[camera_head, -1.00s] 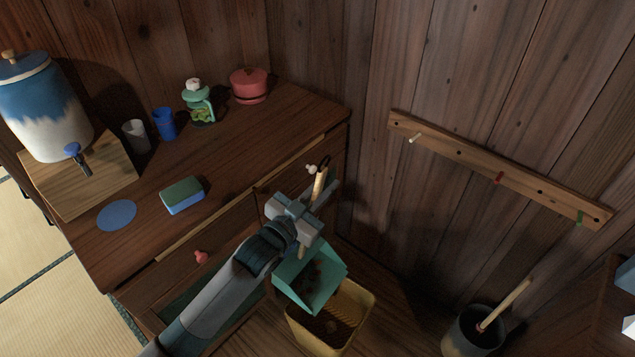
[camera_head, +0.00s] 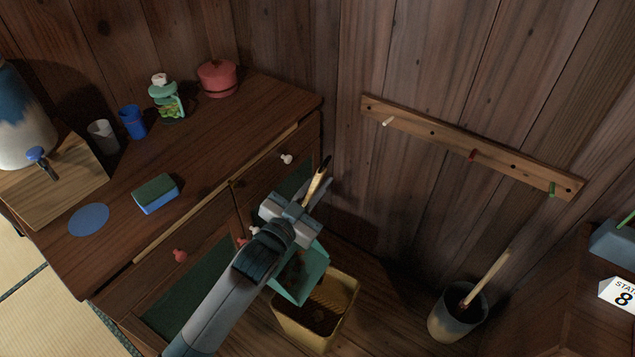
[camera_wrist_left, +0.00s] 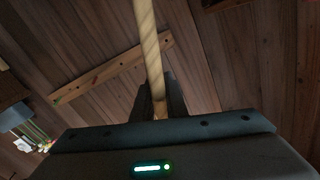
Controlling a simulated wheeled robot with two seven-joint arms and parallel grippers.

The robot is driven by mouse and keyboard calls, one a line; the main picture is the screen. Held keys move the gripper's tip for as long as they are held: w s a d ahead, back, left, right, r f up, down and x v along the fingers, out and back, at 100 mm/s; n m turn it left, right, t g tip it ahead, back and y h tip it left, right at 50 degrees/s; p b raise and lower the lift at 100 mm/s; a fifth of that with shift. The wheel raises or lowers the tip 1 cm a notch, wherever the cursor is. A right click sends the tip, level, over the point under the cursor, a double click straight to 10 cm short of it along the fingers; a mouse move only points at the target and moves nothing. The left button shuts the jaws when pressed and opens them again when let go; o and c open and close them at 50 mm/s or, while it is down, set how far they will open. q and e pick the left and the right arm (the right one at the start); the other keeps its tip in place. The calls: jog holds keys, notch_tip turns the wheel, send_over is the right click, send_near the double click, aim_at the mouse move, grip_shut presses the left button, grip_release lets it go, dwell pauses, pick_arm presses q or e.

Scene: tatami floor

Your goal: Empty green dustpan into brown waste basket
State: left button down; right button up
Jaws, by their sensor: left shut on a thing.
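The green dustpan (camera_head: 312,274) hangs tilted below my left gripper (camera_head: 300,205), over the back left part of the waste basket. Some dark debris shows on the dustpan's face. My left gripper is shut on the dustpan's wooden handle (camera_head: 319,182), which also shows between the fingers in the left wrist view (camera_wrist_left: 150,50). The waste basket (camera_head: 340,318) looks yellowish-brown and stands on the floor with dark matter inside. My arm hides part of the dustpan. My right gripper is not in view.
A wooden cabinet (camera_head: 215,170) stands at the left, holding a sponge (camera_head: 155,194), cups and a red pot (camera_head: 217,78). A wall peg rail (camera_head: 450,143) is behind. A grey bucket (camera_head: 455,315) with a stick stands to the right of the basket.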

pick_arm(q)
jog(key=shift+d, duration=0.1)
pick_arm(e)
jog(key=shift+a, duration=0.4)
pick_arm(q)
jog(key=shift+s+d, duration=0.1)
jog(key=s+d+f+m, duration=0.2)
jog(key=s+d, duration=0.2)
jog(key=d, duration=0.3)
jog(key=shift+s+f, duration=0.15)
jog(key=shift+f, duration=0.05)
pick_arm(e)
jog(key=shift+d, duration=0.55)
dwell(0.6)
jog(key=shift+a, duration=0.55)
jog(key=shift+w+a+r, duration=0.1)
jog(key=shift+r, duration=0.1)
pick_arm(q)
jog(key=shift+p, duration=0.3)
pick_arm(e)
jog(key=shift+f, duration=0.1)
